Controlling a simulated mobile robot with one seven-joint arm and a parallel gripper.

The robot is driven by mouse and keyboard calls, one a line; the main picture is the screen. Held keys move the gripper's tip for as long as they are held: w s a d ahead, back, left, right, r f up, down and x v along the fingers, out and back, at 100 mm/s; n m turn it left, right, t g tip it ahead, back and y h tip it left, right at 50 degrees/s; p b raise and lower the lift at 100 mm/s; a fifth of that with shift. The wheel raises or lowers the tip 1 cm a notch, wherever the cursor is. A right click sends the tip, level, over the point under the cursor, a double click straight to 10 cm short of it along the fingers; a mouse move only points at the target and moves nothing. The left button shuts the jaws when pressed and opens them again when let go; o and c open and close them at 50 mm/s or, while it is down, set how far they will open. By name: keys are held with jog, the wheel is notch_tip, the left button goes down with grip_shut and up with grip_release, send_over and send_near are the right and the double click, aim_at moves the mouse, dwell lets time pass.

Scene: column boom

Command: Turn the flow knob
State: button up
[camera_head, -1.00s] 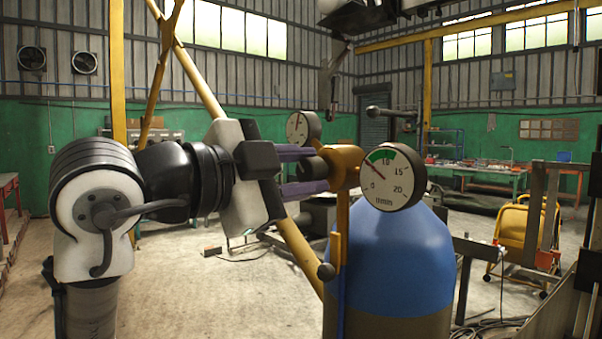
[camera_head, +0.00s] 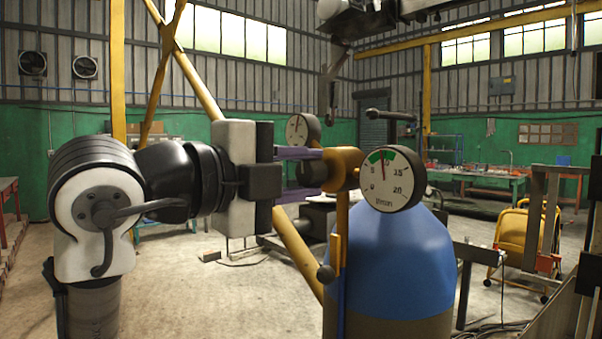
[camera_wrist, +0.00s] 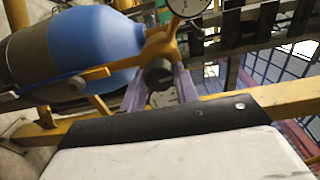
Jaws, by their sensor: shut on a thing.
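The flow knob (camera_head: 312,173) is a dark round knob on the left end of the orange regulator body (camera_head: 344,167). My gripper (camera_head: 317,172) has its purple fingers above and below the knob, shut on it. The wrist view shows the knob (camera_wrist: 158,74) between the two fingers (camera_wrist: 160,80). The flow gauge (camera_head: 393,179) faces the head camera, and its needle points nearly straight up, at the green band near 10. A second gauge (camera_head: 303,128) stands behind the gripper, its reading too small to tell.
The regulator sits above a blue-shouldered cylinder (camera_head: 390,260). A yellow diagonal beam (camera_head: 297,250) runs behind my gripper. A yellow cart (camera_head: 524,238) and metal frame stand at the right. Open floor (camera_head: 190,290) lies at the lower left.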

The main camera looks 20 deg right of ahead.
dwell(0.3)
jog(key=o, duration=1)
jog(key=shift+c, duration=0.2)
jog(key=b+v, duration=0.3)
jog(key=v, duration=1)
jog(key=shift+s+a, duration=0.15)
jog(key=shift+a, duration=0.25)
